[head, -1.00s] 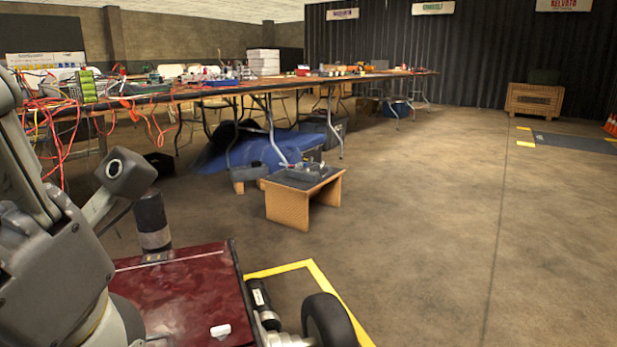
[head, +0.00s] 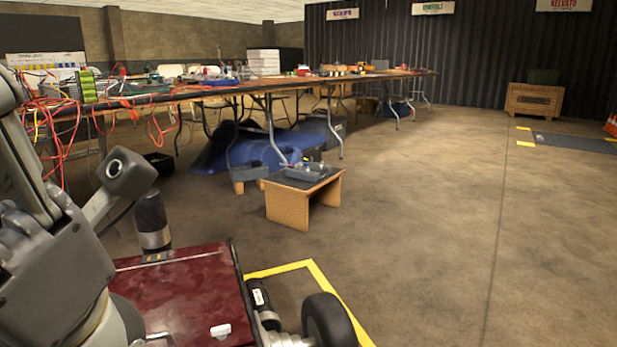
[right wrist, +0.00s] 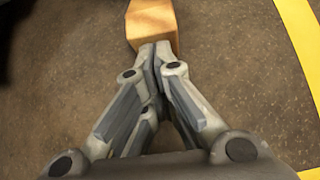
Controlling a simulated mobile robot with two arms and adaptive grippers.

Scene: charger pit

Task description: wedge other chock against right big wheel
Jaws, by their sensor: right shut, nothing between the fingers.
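A dark big wheel (head: 328,320) stands at the right side of a red-topped machine (head: 190,285), at the bottom of the head view. In the right wrist view a tan, wood-coloured chock (right wrist: 152,22) lies on the floor, partly cut off by the top edge. My right gripper (right wrist: 158,48) is shut and empty, its fingertips right at the near end of the chock; I cannot tell whether they touch it. The chock and right gripper do not show in the head view. My left arm fills the left of the head view, but I cannot make out its gripper fingers.
Yellow floor tape (head: 320,272) runs around the machine, and also shows in the right wrist view (right wrist: 303,40). A low wooden stand (head: 290,205) with grey items is ahead. A long cluttered table (head: 250,85) stands behind.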

